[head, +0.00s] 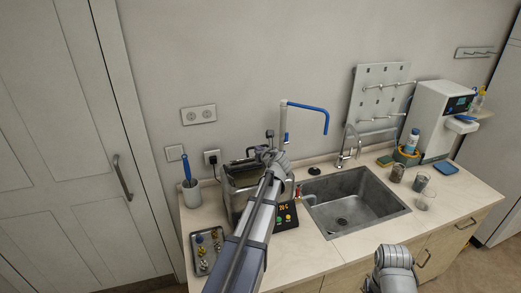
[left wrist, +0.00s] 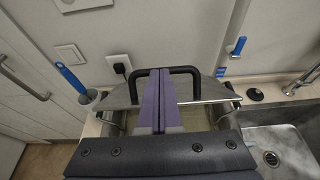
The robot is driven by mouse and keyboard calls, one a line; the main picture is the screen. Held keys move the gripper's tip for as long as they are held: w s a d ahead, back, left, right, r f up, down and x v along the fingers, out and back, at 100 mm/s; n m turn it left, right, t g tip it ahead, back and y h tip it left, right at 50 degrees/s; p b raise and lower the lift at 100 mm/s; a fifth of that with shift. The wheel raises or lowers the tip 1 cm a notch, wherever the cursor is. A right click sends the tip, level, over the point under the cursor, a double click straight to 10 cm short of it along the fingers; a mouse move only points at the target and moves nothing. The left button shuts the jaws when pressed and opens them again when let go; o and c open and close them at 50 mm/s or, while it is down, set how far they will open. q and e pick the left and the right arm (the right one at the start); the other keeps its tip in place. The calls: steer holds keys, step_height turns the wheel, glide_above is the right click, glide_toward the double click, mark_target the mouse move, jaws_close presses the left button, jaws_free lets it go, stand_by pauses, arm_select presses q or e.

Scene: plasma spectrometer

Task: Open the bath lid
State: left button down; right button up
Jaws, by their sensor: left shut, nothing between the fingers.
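The steel bath (head: 229,195) stands on the counter against the wall, partly hidden by my left arm. In the left wrist view, its grey lid (left wrist: 222,92) shows behind my fingers, with a black bar handle (left wrist: 190,70) on it. My left gripper (head: 268,152) is over the bath. In the left wrist view, the purple fingers of my left gripper (left wrist: 159,72) are shut and empty, with their tips overlapping the handle in the picture. I cannot tell whether they touch it. The lid's exact tilt is unclear. Of my right arm only a link shows.
A sink (head: 355,205) with a tap is right of the bath. A control panel (head: 286,217) stands in front of it. A tray of small parts (head: 207,250) and a cup with a blue-handled tool (head: 191,193) are at the left. A blue-and-white bent tube (head: 310,107) rises behind.

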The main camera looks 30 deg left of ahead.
arm_select(q)
steer(key=w+a+r+p, duration=0.4)
steer(key=w+a+r, duration=0.1)
steer(key=w+a, duration=0.1)
steer(key=shift+w+a+r+p, duration=0.25)
steer(key=shift+a+p, duration=0.15)
steer(key=shift+a, duration=0.45)
stand_by(0.6)
steer(key=s+d, duration=0.2)
steer(key=s+d+f+b, duration=0.1)
steer(key=s+d, duration=0.1)
steer(key=s+d+f+b, duration=0.1)
steer(key=s+d, duration=0.1)
steer(key=shift+d, duration=0.4)
steer(key=shift+s+d, duration=0.2)
steer(key=shift+d, duration=0.25)
steer(key=s+d+f+t+y+b, duration=0.15)
steer(key=s+d+f+b, duration=0.35)
steer(key=b, duration=0.5)
steer(key=s+d+f+t+y+b, duration=0.1)
steer(key=s+d+f+y+b, duration=0.15)
steer(key=f+b, duration=0.6)
steer(key=s+d+f+t+y+b, duration=0.1)
steer(key=s+d+f+t+b, duration=0.25)
steer(key=b, duration=0.85)
steer(key=w+a+r+g+p, duration=0.1)
steer(key=w+a+g+p, duration=0.1)
steer(key=w+a, duration=0.4)
steer(key=shift+w+a+p, duration=0.3)
steer(key=shift+a, duration=0.25)
